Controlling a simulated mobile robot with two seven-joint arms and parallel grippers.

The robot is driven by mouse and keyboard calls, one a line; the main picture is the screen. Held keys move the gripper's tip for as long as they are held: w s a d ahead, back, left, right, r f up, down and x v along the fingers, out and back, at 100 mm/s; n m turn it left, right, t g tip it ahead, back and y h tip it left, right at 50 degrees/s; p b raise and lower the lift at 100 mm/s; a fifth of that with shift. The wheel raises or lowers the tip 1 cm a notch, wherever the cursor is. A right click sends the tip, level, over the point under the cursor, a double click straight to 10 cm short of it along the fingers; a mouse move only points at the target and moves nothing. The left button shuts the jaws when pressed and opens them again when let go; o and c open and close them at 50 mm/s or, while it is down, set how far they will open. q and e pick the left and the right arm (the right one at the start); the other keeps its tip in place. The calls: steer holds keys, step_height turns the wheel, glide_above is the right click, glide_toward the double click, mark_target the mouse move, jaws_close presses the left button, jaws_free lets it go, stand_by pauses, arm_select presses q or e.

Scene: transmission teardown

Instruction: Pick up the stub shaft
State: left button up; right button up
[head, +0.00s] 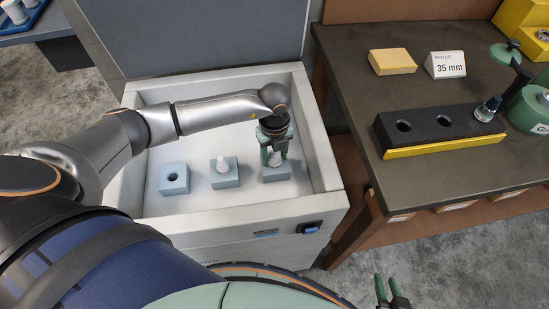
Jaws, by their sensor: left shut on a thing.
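My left gripper (274,152) points down inside the light grey bin, over the right-hand of three blue-grey blocks (276,175). It is shut on a whitish stub shaft (275,160), which is mostly hidden between the fingers. The shaft's lower end is at the top of the block; I cannot tell whether it is still in the hole. A similar white shaft (223,164) stands upright in the middle block (225,178). My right gripper (391,290) shows at the bottom edge, away from the bin, with its fingers apart and empty.
The bin's walls (325,160) surround the blocks; the left block (174,179) has an empty hole.

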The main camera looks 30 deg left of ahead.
arm_select(q)
jaws_close()
steer(key=shift+w+r, duration=0.1)
steer(key=shift+r, duration=0.05)
